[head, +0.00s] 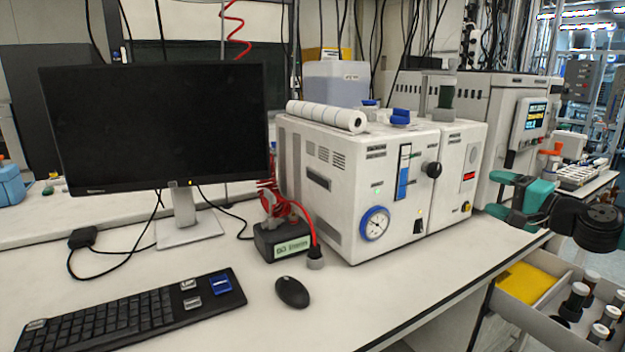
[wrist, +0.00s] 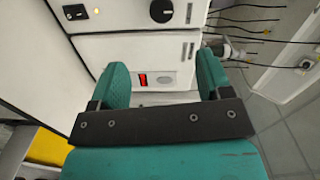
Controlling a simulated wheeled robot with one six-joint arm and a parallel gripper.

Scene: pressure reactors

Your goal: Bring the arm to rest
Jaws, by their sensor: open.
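My gripper (head: 495,195) is at the right of the head view, teal with a black wrist, and reaches in from the right edge. Its fingers point left, towards the right side of the white reactor unit (head: 345,195). In the wrist view the two teal fingers of my gripper (wrist: 162,75) stand wide apart with nothing between them. Beyond them is a white panel with a red display (wrist: 151,79). From these frames I cannot tell whether the fingers touch anything.
An open drawer (head: 540,318) with several capped vials and a yellow piece (head: 526,288) lies below my gripper. A white cabinet with a screen (head: 535,116) stands behind. A monitor (head: 155,125), keyboard (head: 130,315) and mouse (head: 292,292) are on the bench at left.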

